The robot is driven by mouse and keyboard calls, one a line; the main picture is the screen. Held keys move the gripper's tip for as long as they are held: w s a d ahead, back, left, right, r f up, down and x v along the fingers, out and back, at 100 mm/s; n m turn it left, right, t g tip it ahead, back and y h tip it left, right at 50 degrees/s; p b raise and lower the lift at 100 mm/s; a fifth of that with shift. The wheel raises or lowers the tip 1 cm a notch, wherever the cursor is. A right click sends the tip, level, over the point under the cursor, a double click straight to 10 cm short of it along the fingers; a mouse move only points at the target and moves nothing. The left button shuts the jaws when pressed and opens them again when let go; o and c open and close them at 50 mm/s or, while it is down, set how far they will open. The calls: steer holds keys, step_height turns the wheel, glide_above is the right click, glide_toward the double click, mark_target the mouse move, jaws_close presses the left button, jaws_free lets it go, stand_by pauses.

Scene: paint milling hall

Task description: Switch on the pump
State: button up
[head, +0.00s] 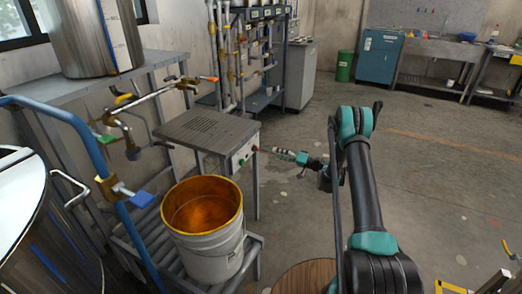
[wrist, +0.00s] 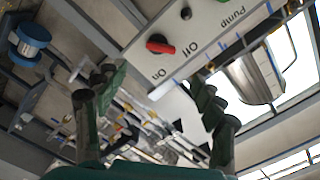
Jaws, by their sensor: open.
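The pump's control panel (wrist: 205,35) fills the upper part of the wrist view, with "Pump", "On" and "Off" lettering. A red rotary knob (wrist: 160,46) sits on it, its bar lying nearly level in the picture. I cannot tell which label it points at. A small black button or knob (wrist: 186,13) is beside it. In the head view the panel (head: 243,153) is on the side of a grey box, with the red knob (head: 256,148) small. My gripper (wrist: 148,85) is open and empty, its fingers apart below the knob. In the head view my gripper (head: 283,154) is right of the panel.
A white bucket (head: 210,257) with orange liquid stands on a slatted rack below the box. Pipes with a blue-handled valve (head: 137,197) and a green-handled valve (head: 104,141) stand at the left. A steel drum (head: 40,245) is at lower left. The floor at right is mostly clear.

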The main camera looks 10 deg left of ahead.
mark_target(256, 148)
steer(key=x, duration=1)
steer(key=shift+a, duration=0.25)
steer(key=shift+w, duration=0.1)
steer(key=shift+c, duration=0.3)
steer(key=c, duration=1.1)
steer(key=shift+m, duration=0.4)
steer(key=m, duration=0.8)
steer(key=f+m, duration=0.1)
steer(key=m, duration=0.4)
steer(key=shift+w+d, duration=0.2)
steer(key=shift+w, duration=0.15)
